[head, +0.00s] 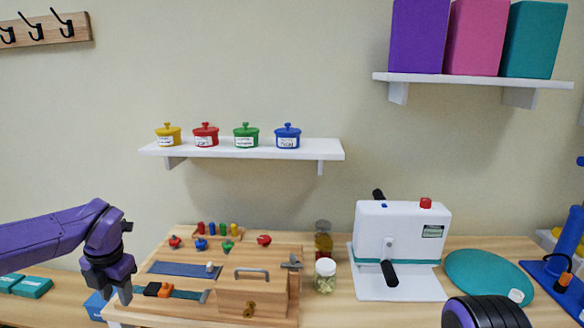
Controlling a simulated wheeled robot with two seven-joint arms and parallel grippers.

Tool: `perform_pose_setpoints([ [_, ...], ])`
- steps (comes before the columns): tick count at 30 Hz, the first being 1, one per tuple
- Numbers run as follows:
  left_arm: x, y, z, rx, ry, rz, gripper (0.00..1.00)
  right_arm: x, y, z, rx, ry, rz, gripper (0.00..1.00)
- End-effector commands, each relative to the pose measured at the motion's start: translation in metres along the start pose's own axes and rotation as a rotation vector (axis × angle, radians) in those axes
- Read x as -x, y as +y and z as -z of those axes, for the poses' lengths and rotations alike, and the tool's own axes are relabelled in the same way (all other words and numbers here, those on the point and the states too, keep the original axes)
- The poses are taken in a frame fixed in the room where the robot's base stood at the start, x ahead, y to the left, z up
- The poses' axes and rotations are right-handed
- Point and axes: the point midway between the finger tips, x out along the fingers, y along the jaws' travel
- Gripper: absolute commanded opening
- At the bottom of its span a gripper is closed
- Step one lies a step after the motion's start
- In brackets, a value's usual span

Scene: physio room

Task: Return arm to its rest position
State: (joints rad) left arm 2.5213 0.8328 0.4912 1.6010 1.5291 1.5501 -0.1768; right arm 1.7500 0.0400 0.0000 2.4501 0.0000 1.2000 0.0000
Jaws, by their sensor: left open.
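My left arm comes in from the left edge, purple with dark joints. Its left gripper (112,292) points down at the left end of the wooden activity board (228,307). It is open, with nothing seen between its fingers. Whether the fingertips touch anything below cannot be told. A rounded purple and black part of my right arm shows at the bottom right edge; the right gripper is out of view.
The board carries coloured knobs, pegs, sliders and a handled box. A glass jar (325,275), white machine (400,240), teal disc (487,275) and blue device (562,262) stand rightward. Teal boxes (30,287) lie left. A wall shelf (250,152) holds coloured pots.

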Motion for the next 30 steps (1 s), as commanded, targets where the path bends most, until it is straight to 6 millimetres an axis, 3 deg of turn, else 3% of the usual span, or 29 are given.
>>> perform_pose_setpoints([
  [5, -0.016, 0.008, -0.001, -0.119, -0.026, -0.173, 0.43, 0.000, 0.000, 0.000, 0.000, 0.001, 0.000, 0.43],
  [11, -0.058, 0.002, 0.004, -0.427, -0.022, -0.462, 0.43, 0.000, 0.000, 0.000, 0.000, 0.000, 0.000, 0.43],
  [14, -0.092, -0.015, 0.013, -0.689, -0.009, -0.610, 0.43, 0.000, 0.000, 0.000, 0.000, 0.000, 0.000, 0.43],
  [17, -0.142, -0.052, 0.039, -1.079, 0.006, -0.724, 0.43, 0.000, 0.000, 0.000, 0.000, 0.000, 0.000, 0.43],
  [20, -0.194, -0.098, 0.089, -1.504, 0.009, -0.733, 0.43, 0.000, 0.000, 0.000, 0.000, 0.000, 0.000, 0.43],
  [24, -0.247, -0.151, 0.189, -2.006, 0.010, -0.587, 0.43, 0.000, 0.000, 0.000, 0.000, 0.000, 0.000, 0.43],
  [27, -0.264, -0.169, 0.258, -2.244, 0.032, -0.447, 0.43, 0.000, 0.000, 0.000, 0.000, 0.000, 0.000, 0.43],
  [30, -0.273, -0.171, 0.306, -2.362, 0.089, -0.344, 0.43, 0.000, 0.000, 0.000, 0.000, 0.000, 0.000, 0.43],
])
